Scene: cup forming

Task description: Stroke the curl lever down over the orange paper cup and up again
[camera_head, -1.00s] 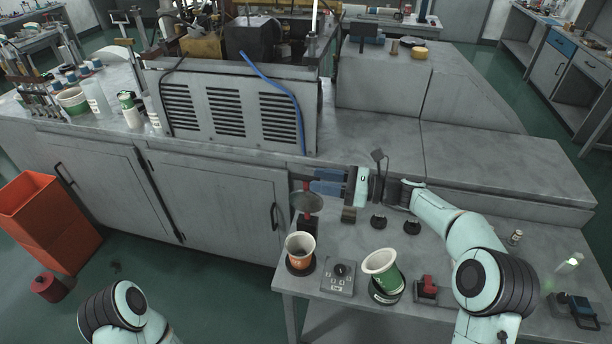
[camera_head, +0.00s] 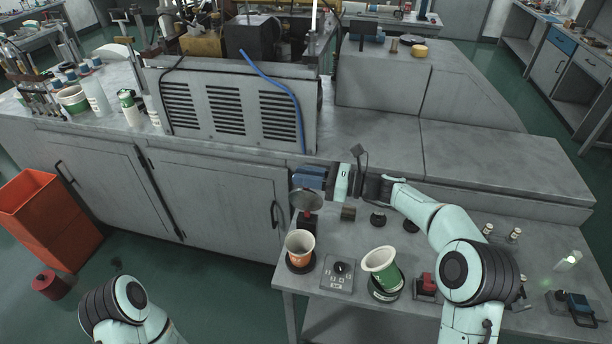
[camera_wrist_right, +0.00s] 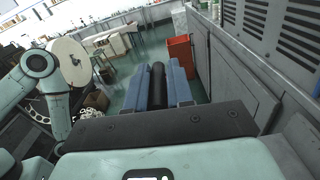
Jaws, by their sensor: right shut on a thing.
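The orange paper cup (camera_head: 299,248) stands upright in a dark round holder at the left front of the bench. Behind it, in the head view, is the curl lever stand with a grey round disc (camera_head: 306,200) and a red part below. The disc is apart from the cup's rim. My right gripper (camera_head: 309,178) is just behind and above the disc. In the right wrist view its blue fingers (camera_wrist_right: 158,98) are shut on the dark round lever handle (camera_wrist_right: 158,75). In the head view the fingers mostly hide the handle. My left gripper is out of view.
Between the cups is a control box with a knob (camera_head: 340,269). A red switch (camera_head: 427,284) lies further right. The vented metal housing (camera_head: 238,105) rises behind the gripper.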

